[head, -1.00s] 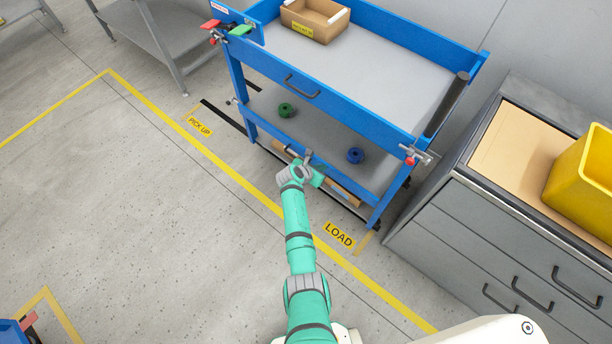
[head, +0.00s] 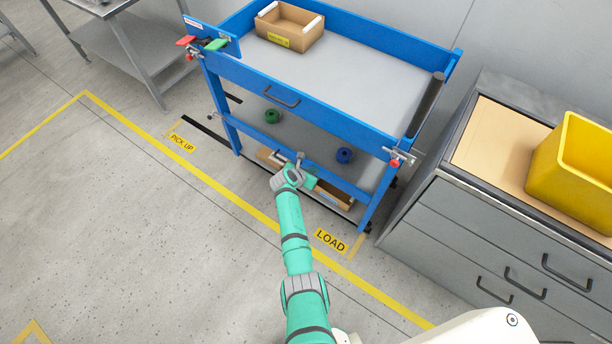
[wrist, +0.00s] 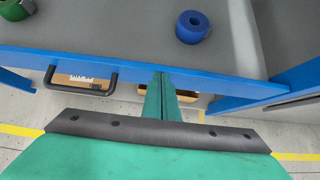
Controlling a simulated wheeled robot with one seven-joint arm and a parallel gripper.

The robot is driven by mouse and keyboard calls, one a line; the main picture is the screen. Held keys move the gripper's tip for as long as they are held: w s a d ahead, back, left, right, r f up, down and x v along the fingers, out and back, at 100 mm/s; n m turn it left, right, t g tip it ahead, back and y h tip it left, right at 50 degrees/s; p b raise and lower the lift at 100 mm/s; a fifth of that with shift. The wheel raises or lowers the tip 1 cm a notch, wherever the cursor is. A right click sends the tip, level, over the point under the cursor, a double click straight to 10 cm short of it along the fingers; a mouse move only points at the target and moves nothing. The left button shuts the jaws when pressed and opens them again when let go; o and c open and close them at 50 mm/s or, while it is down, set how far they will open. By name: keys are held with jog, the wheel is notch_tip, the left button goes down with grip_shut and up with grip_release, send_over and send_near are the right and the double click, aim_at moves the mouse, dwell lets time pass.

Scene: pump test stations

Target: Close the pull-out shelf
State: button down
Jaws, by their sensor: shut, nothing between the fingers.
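The pull-out shelf (head: 258,131) is the lower level of the blue trolley, with a blue front rail and a grey surface. A green roll (head: 272,116) and a blue roll (head: 344,155) sit on it. In the wrist view the shelf's front rail (wrist: 120,66) crosses the picture, with a black handle (wrist: 114,82) left of my fingers. My gripper (head: 301,157) is at the middle of the rail. In the wrist view my gripper (wrist: 160,76) is shut and empty, its tips at the rail. I cannot tell whether they touch it.
The trolley's upper tray (head: 360,85) holds a cardboard box (head: 290,27). Cardboard boxes (head: 335,191) stand beneath the shelf. A grey drawer cabinet (head: 450,215) with a yellow bin (head: 573,170) stands at right. The floor at left is clear.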

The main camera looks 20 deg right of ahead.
jog(key=s+a+f+v, duration=0.1)
jog(key=f+v, duration=0.1)
jog(key=v, duration=1.1)
jog(key=shift+s+a, duration=0.2)
jog(key=shift+s, duration=0.05)
jog(key=shift+f, duration=0.1)
